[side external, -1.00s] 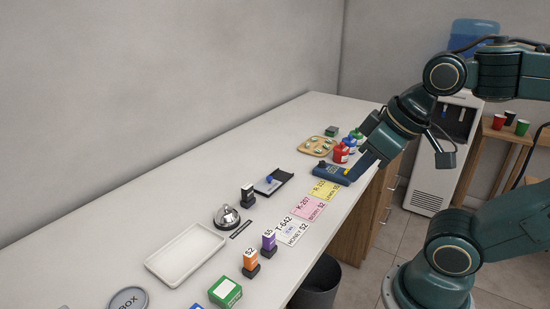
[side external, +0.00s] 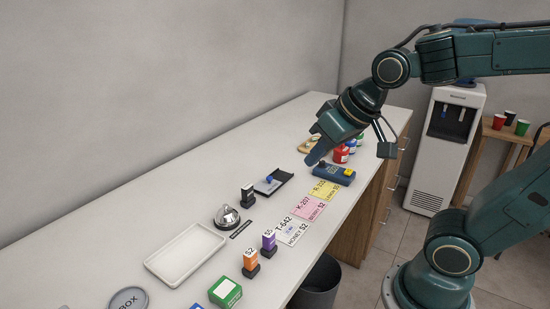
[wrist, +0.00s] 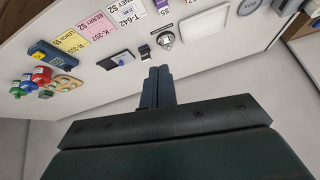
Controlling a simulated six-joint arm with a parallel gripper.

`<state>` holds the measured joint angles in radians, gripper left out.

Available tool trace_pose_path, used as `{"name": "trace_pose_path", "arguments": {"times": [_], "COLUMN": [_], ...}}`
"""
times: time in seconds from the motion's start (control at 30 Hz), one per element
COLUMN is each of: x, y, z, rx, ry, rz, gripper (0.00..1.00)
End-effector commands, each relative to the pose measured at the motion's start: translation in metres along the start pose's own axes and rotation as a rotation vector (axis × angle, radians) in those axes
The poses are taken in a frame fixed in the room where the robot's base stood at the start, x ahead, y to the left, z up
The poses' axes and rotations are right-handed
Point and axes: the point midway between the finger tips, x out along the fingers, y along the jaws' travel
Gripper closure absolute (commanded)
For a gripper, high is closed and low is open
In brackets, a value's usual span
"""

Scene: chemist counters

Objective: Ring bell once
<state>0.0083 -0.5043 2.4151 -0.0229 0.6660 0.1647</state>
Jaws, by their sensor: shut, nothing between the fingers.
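The bell (side external: 227,217) is a silver dome on a dark base, standing on the white counter between the black stamp and the white tray. It also shows in the wrist view (wrist: 165,40), beyond my fingertips. My gripper (side external: 312,160) is shut and empty, above the counter near the blue device, well to the right of the bell and apart from it. In the wrist view my shut fingers (wrist: 158,72) point toward the black stamp and the bell. Nothing covers the bell.
A black stamp (side external: 247,197) and a black tray (side external: 272,181) stand between my gripper and the bell. A blue device (side external: 334,173), labelled cards (side external: 308,207), an orange stamp (side external: 250,260) and a white tray (side external: 187,254) are also on the counter. The strip by the wall is clear.

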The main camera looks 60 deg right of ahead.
Motion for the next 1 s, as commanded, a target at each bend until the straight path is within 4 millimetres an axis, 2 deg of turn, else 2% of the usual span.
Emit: {"name": "trace_pose_path", "arguments": {"times": [0.4, 1.0], "x": [0.056, 0.155], "y": [-0.011, -0.022], "z": [-0.061, -0.125], "rx": [0.164, 0.412], "ry": [0.062, 0.146], "rz": [-0.034, -0.105], "gripper": [1.0, 1.0]}}
